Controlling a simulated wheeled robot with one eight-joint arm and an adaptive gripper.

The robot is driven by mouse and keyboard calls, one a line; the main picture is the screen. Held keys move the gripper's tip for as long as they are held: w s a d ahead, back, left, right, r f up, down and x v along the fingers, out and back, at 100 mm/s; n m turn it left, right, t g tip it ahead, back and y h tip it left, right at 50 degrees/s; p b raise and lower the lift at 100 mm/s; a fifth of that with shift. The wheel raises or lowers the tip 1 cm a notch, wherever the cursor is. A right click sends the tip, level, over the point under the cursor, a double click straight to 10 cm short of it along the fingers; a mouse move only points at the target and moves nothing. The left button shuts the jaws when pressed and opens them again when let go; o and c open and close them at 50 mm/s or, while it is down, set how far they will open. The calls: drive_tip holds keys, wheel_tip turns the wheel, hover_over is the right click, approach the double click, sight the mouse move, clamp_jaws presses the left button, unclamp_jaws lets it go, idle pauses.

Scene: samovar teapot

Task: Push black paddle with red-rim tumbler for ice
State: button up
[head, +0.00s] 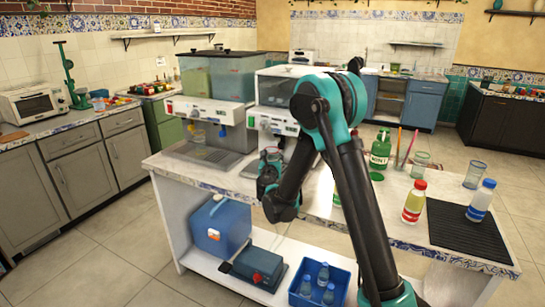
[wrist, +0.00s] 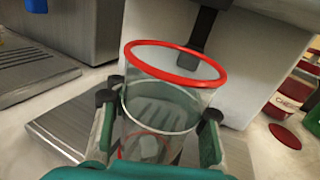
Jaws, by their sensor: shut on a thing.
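The red-rim tumbler (wrist: 160,108) is clear and stands roughly upright, a little tilted, in my gripper (wrist: 157,110), whose fingers press it from both sides. A pale lump shows low in the tumbler; I cannot tell whether it is ice or something seen through the glass. The black paddle (wrist: 204,25) hangs from the machine front just behind the tumbler's far rim. I cannot tell whether they touch. In the head view my gripper (head: 268,178) is in front of the right-hand white dispenser (head: 278,122), partly behind my arm, and the paddle is hidden there.
A two-tank drink dispenser (head: 210,105) stands left of it. A metal drip tray (wrist: 75,122) lies below the tumbler. A green bottle (head: 380,150), a red-capped bottle (head: 414,203) and a blue-capped bottle (head: 481,202) on a black mat (head: 465,235) stand to the right.

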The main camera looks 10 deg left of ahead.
drive_tip(key=shift+s, duration=0.1)
drive_tip(key=shift+s+a, duration=0.55)
drive_tip(key=shift+s, duration=1)
drive_tip(key=shift+s+a, duration=0.6)
drive_tip(key=shift+s, duration=0.95)
drive_tip(key=shift+s+a, duration=0.55)
drive_tip(key=shift+s, duration=1)
drive_tip(key=shift+w, duration=0.1)
drive_tip(key=shift+w+d, duration=0.2)
drive_tip(key=shift+w, duration=0.25)
